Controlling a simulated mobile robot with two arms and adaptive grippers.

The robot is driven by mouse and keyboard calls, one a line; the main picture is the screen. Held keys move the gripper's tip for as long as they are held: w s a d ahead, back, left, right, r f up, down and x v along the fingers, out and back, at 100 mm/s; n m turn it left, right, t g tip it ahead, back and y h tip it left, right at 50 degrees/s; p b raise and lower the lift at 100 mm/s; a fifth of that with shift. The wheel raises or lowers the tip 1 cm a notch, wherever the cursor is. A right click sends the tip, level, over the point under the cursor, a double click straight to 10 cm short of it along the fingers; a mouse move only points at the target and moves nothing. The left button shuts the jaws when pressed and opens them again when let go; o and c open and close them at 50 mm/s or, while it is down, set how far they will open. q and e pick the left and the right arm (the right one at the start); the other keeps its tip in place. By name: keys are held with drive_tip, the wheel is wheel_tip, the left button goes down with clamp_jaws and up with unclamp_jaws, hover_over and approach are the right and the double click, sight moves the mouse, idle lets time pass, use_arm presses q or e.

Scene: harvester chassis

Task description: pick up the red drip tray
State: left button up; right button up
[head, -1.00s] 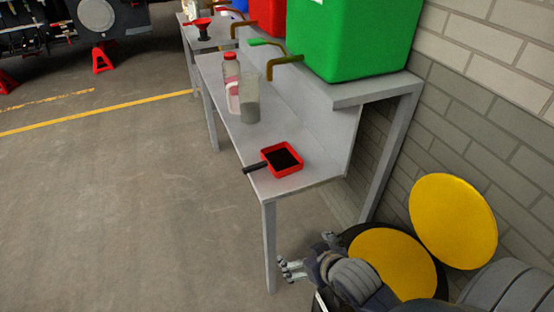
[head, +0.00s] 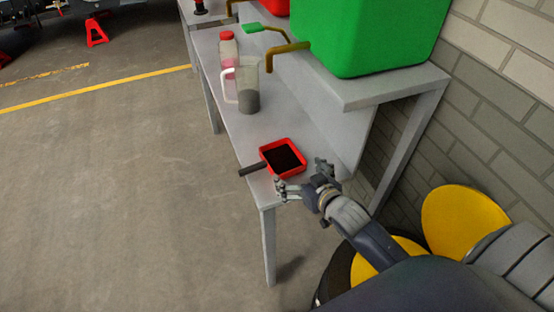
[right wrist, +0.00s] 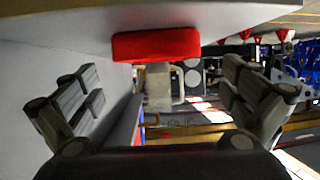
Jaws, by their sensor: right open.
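The red drip tray (head: 298,166) is a small square tray with a dark inside and a dark handle (head: 252,169) pointing left. It sits near the front end of the grey bench's lower shelf. My right gripper (head: 300,178) is open and empty at the tray's near side, with its fingers spread toward it. In the right wrist view the tray (right wrist: 155,45) shows as a red block ahead, between and above the open fingers (right wrist: 165,92). I cannot tell whether a finger touches it. My left gripper is not in view.
The grey bench (head: 262,190) carries a clear jug (head: 247,98) and a red-capped bottle (head: 228,50) behind the tray. A large green container (head: 370,35) with a spout stands on the upper shelf. A brick wall (head: 500,110) is on the right.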

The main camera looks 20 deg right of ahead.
sight(289, 165)
drive_tip(key=shift+w+f, duration=0.15)
drive_tip(key=shift+w, duration=0.3)
drive_tip(key=shift+w+f, duration=0.15)
drive_tip(key=shift+w, duration=0.05)
drive_tip(key=x, duration=0.4)
drive_tip(key=shift+w+d+f+p, duration=0.15)
drive_tip(key=shift+w+f+p, duration=0.15)
drive_tip(key=shift+p, duration=0.1)
drive_tip(key=shift+w, duration=0.2)
drive_tip(key=shift+s, duration=0.1)
drive_tip(key=shift+c, duration=0.8)
drive_tip(key=c, duration=0.5)
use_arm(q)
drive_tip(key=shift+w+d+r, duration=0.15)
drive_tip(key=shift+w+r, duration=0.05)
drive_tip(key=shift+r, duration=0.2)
use_arm(e)
drive_tip(key=shift+c, duration=0.7)
